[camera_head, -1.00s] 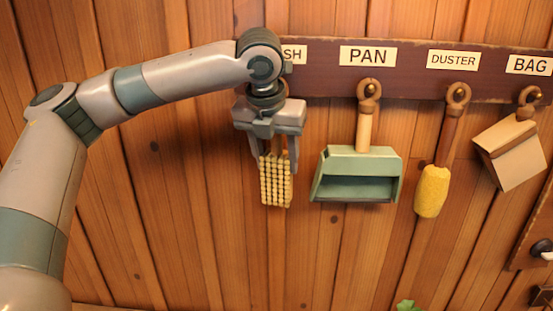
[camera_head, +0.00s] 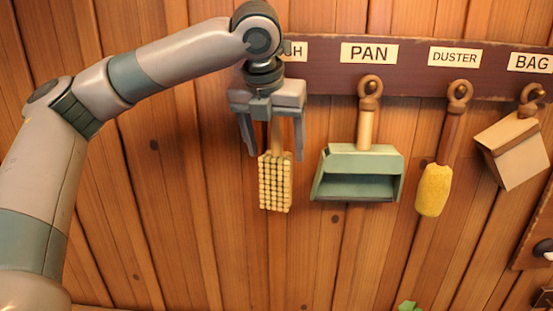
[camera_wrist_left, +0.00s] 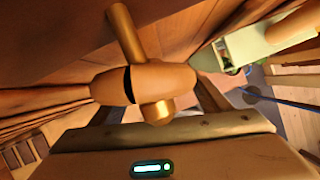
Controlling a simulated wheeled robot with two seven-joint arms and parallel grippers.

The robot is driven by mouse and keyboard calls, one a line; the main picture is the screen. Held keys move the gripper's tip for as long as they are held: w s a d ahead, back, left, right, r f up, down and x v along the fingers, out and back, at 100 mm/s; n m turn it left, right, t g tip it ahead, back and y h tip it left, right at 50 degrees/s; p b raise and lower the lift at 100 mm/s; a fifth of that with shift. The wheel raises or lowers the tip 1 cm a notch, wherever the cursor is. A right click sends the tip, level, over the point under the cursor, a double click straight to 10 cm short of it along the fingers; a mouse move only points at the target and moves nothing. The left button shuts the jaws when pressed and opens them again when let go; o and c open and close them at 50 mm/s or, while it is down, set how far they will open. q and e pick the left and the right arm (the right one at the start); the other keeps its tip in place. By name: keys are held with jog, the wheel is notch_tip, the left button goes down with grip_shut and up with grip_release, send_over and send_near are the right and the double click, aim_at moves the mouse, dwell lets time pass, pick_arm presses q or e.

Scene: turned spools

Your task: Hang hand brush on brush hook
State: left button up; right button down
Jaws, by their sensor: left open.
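The hand brush (camera_head: 275,182) hangs bristle end down against the plank wall, below the left end of the rack board. Its handle (camera_head: 277,142) runs up between the fingers of my left gripper (camera_head: 272,152), which is open with a gap on both sides. My gripper and wrist hide the handle's top and the brush hook in the head view. In the left wrist view a brass peg (camera_wrist_left: 125,35), seemingly the brush hook, meets a rounded wooden handle end (camera_wrist_left: 165,80), and a brass tip shows below it. I cannot tell how fully it is seated. My right gripper is not in view.
The rack board (camera_head: 415,68) carries a dustpan (camera_head: 362,165) under PAN, a yellow duster (camera_head: 434,188) and a bag (camera_head: 512,152) to the right. The dustpan is close to the brush. The wall left of and below the brush is clear.

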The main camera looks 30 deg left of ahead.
pick_arm(q)
jog(key=b+v, duration=0.3)
jog(key=v, duration=1.1)
jog(key=shift+w, duration=0.1)
